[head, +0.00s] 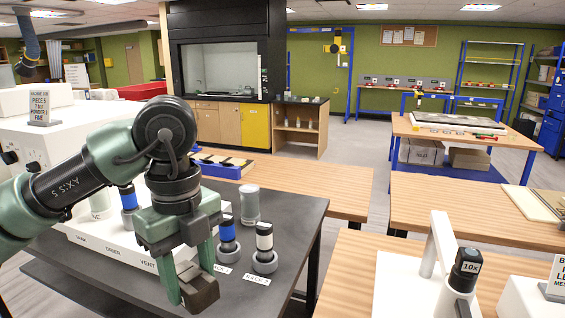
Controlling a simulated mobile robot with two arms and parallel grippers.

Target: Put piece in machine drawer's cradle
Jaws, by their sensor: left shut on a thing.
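My left gripper (188,282) hangs over the front edge of the dark table, its green fingers pointing down. It is shut on a small dark brown, blocky piece (201,292), which is partly covered by the fingers. The white machine (50,135) stands at the left behind my arm, with a sign on top that reads "piece 5" and "powder fine". Its low white base (112,240) carries printed labels, one reading "vent". I cannot make out an open drawer or a cradle; my left arm hides part of the machine. My right gripper is not in view.
On the dark table (290,208), right of my gripper, stand a blue-banded holder (228,235), a white-banded holder (264,240) and a grey cylinder (250,205). Another blue-banded holder (129,198) is by the machine. Wooden tables (440,205) fill the right, with floor between.

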